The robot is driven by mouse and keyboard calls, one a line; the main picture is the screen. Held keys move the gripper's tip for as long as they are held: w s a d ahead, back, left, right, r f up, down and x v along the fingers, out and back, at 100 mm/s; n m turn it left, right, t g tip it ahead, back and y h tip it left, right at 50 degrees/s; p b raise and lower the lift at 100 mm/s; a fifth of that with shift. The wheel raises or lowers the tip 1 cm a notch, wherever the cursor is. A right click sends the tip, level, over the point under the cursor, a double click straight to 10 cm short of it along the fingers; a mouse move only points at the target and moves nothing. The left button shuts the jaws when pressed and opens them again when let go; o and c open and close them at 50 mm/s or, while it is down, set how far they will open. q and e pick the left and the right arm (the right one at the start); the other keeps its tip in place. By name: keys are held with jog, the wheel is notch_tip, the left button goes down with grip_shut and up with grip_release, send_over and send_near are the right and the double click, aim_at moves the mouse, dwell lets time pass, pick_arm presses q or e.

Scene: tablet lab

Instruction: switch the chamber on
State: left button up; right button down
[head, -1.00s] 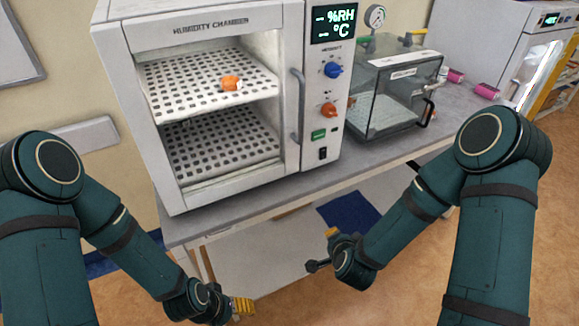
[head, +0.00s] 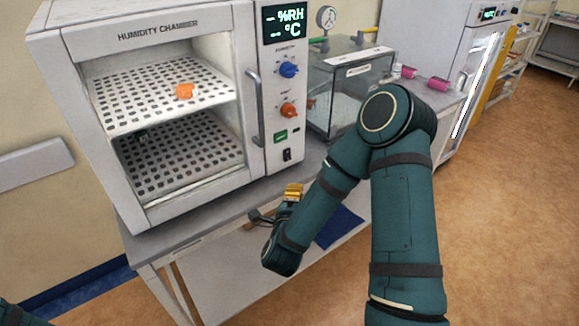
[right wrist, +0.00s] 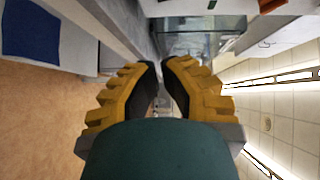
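The white humidity chamber (head: 155,35) stands on the bench at the left, its front facing me. Its dark display (head: 284,23) shows dashes beside %RH and °C. Below are a blue knob (head: 288,69), an orange knob (head: 288,110), a small green panel piece (head: 280,137) and a black rocker switch (head: 287,155). I cannot read the rocker's position. My right gripper (head: 293,190) is below the switch, in front of the bench edge, apart from the chamber. My left gripper is out of view.
A vertical handle (head: 254,110) stands left of the controls. A clear box with a gauge (head: 335,110) is to the right, with pink items (head: 438,84) beyond. Open floor lies at the right.

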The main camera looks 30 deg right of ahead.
jog(key=shift+w, duration=0.1)
send_near(295, 156)
jog(key=d, duration=0.4)
jog(key=shift+w+a+f, duration=0.15)
jog(key=shift+w+a, duration=0.05)
jog(key=shift+w, duration=0.7)
jog(key=shift+w+a+f, duration=0.15)
jog(key=shift+w, duration=0.75)
